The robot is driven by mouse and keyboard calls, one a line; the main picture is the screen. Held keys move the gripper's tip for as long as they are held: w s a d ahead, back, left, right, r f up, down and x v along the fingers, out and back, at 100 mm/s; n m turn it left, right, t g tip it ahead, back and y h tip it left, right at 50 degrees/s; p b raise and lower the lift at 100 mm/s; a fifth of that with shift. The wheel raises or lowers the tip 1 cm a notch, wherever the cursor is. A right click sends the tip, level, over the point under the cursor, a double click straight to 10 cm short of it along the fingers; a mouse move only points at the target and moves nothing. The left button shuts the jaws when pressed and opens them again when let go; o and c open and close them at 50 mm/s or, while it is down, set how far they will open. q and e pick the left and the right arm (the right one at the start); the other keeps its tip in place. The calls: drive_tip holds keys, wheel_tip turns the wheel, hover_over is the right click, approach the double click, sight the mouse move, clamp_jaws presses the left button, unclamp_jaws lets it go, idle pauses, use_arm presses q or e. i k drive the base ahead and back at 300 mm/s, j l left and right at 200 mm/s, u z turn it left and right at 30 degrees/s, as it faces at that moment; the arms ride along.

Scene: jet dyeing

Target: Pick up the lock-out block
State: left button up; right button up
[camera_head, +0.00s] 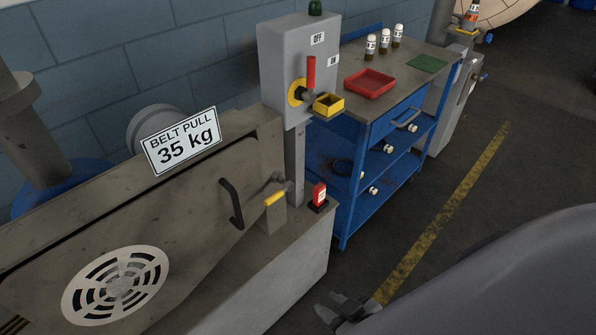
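A small red block with a white label (319,194), which looks like the lock-out block, stands upright on a black base at the right end of the grey machine's ledge (306,232). My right gripper (329,306) is low in the picture, below and apart from the block. Its fingertips look spread, with nothing seen between them. My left gripper is not in view.
A blue trolley (345,200) stands behind right.

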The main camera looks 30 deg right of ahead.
sight(319, 189)
drive_tip(key=i+l, duration=0.1)
drive_tip(key=l, duration=0.5)
drive_tip(key=i+l, duration=0.15)
drive_tip(key=l, duration=0.5)
drive_tip(key=i+l, duration=0.1)
drive_tip(key=l, duration=0.5)
drive_tip(key=i+l+u, duration=0.1)
drive_tip(key=l, duration=0.5)
drive_tip(key=i+l, duration=0.1)
drive_tip(key=l, duration=0.55)
drive_tip(key=i+l, duration=0.1)
drive_tip(key=l, duration=0.5)
